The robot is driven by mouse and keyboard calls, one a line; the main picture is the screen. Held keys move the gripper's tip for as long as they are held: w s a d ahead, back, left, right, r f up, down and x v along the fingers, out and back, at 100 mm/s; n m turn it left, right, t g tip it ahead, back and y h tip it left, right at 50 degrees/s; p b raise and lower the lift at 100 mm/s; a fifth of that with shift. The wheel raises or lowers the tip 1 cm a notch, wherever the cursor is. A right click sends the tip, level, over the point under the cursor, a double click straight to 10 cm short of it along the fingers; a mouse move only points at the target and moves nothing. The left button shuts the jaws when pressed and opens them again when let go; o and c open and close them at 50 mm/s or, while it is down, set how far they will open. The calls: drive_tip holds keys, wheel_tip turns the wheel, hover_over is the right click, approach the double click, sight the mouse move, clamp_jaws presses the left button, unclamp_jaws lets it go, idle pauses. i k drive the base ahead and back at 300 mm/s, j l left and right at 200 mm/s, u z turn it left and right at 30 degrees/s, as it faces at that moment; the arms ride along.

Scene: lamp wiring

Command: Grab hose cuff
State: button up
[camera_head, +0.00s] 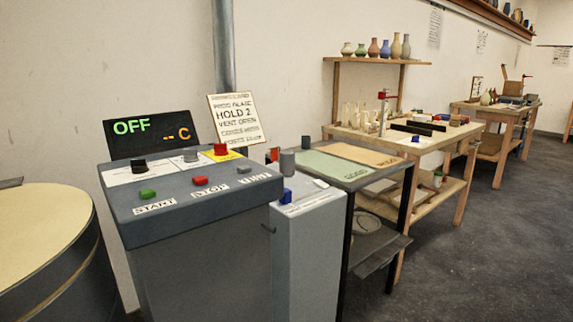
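I cannot make out a hose cuff for certain. A grey upright cylinder (287,163) stands at the left end of the black-framed table, behind the grey cabinet; I cannot tell whether it is the cuff. A small red and dark piece (272,155) is beside it. A grey vertical pipe (223,45) runs up the wall behind the control console (205,240). No hose is clearly seen. My gripper is not in view.
The console has a display reading OFF, buttons and a sign (235,119). A round kiln-like drum (45,240) stands at left. A grey cabinet (308,250) adjoins the console. Wooden workbenches (455,140) with pottery line the wall. The dark floor (480,260) at right is clear.

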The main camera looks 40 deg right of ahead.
sight(286, 156)
drive_tip(key=z, duration=1.35)
drive_tip(key=i+z, duration=0.65)
drive_tip(key=z, duration=0.25)
drive_tip(key=i+j, duration=0.2)
drive_tip(key=j, duration=0.15)
drive_tip(key=i+j, duration=0.4)
drive_tip(key=j, duration=0.25)
